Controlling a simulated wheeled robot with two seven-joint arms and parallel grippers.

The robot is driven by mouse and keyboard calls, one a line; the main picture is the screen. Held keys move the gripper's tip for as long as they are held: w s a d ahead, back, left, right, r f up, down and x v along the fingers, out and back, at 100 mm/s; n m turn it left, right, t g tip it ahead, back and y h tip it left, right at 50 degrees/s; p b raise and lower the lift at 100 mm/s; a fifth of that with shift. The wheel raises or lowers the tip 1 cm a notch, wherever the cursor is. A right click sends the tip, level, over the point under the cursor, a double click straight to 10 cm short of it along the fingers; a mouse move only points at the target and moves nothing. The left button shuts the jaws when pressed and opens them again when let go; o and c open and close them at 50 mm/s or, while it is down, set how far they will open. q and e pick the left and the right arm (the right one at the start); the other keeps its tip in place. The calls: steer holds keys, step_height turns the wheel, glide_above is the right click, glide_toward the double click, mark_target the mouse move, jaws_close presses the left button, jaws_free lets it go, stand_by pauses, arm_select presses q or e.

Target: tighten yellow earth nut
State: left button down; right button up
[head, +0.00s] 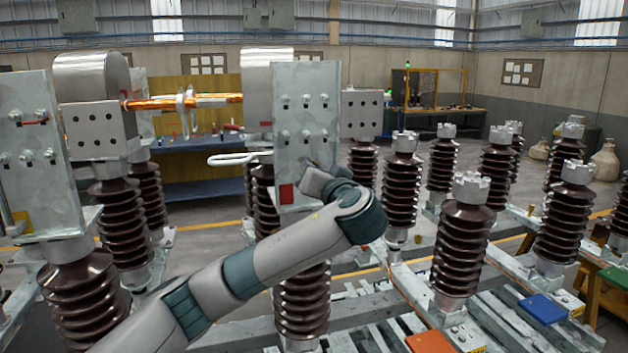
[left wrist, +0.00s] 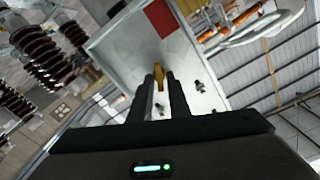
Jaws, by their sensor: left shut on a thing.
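In the left wrist view, the two dark fingers of my left gripper (left wrist: 160,84) are closed around a small yellow piece, the yellow earth nut (left wrist: 158,71), at the face of a pale metal plate (left wrist: 118,48). Its far end shows between the fingertips; its seating on the plate is hidden. In the head view my left arm reaches up from the lower left to the lower part of that plate (head: 305,80), right of a red square (head: 286,193). My wrist hides the fingers and the nut there. My right gripper is in neither view.
Several bolts (head: 308,101) stick out of the plate's upper part. A looped metal rod (head: 240,159) extends left of it. Brown ribbed insulators (head: 470,240) stand on metal frames to the right. Another bolted plate (head: 40,150) stands at the left.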

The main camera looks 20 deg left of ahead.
arm_select(q)
steer(key=shift+s+f+m+p, duration=0.1)
steer(key=shift+f+m+p, duration=0.4)
steer(key=shift+m, duration=4.35)
steer(key=shift+w+f+m+p, duration=0.15)
steer(key=shift+m+p, duration=0.75)
steer(key=shift+m, duration=3.9)
steer(key=shift+s+f+m+p, duration=0.25)
steer(key=shift+m+p, duration=0.45)
steer(key=shift+m, duration=4.15)
steer(key=shift+w+f, duration=0.1)
